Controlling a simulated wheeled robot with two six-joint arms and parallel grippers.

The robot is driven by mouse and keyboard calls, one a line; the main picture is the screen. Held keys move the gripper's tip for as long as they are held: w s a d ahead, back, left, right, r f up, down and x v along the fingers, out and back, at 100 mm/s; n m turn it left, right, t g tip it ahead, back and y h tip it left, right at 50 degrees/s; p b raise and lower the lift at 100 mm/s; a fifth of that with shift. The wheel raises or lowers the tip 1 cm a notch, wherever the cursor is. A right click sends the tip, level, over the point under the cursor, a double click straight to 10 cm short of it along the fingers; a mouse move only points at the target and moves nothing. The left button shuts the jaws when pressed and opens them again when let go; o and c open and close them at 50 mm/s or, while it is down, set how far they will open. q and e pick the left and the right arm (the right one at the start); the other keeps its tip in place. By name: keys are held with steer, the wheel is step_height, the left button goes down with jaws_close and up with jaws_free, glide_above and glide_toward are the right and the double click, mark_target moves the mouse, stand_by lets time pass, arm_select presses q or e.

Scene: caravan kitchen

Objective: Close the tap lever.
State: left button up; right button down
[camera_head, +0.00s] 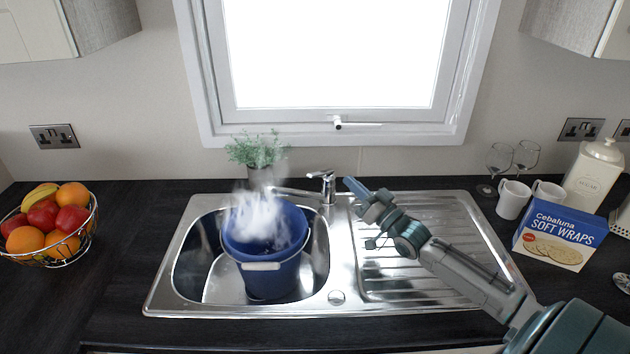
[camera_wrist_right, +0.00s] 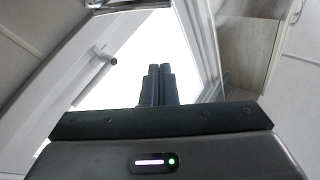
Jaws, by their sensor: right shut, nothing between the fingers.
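The tap (camera_head: 324,185) is chrome and stands at the back middle of the steel sink. Its lever (camera_head: 320,174) is on top, and its spout (camera_head: 293,192) reaches left toward the bowl. A blue bucket (camera_head: 265,262) with a pale handle sits in the bowl, and white steam rises from it and covers the spout's end. My right gripper (camera_head: 351,186) is just right of the tap with a small gap showing, fingers shut and empty. In the right wrist view the shut fingers (camera_wrist_right: 158,80) point at the window; the tap is not seen there. My left gripper is not in view.
The ribbed drainer (camera_head: 440,220) lies beneath my right arm. A potted plant (camera_head: 258,160) stands behind the bucket. A fruit basket (camera_head: 88,222) is at left. Mugs (camera_head: 513,199), glasses (camera_head: 499,160), a wraps box (camera_head: 552,236) and a sugar jar (camera_head: 594,180) stand at right.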

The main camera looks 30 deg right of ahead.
steer(key=w, duration=0.2)
step_height(320, 180, up, 3)
steer(key=p, duration=0.2)
glide_above(321, 173)
steer(key=s, duration=0.2)
steer(key=f, duration=0.2)
steer(key=a+f, duration=0.1)
steer(key=f, duration=0.1)
steer(key=shift+s, duration=0.25)
steer(key=shift+a, duration=0.1)
steer(key=shift+a+f+n+y, duration=0.25)
steer(key=shift+n+y, duration=0.15)
steer(key=shift+n, duration=0.4)
steer(key=shift+d, duration=0.1)
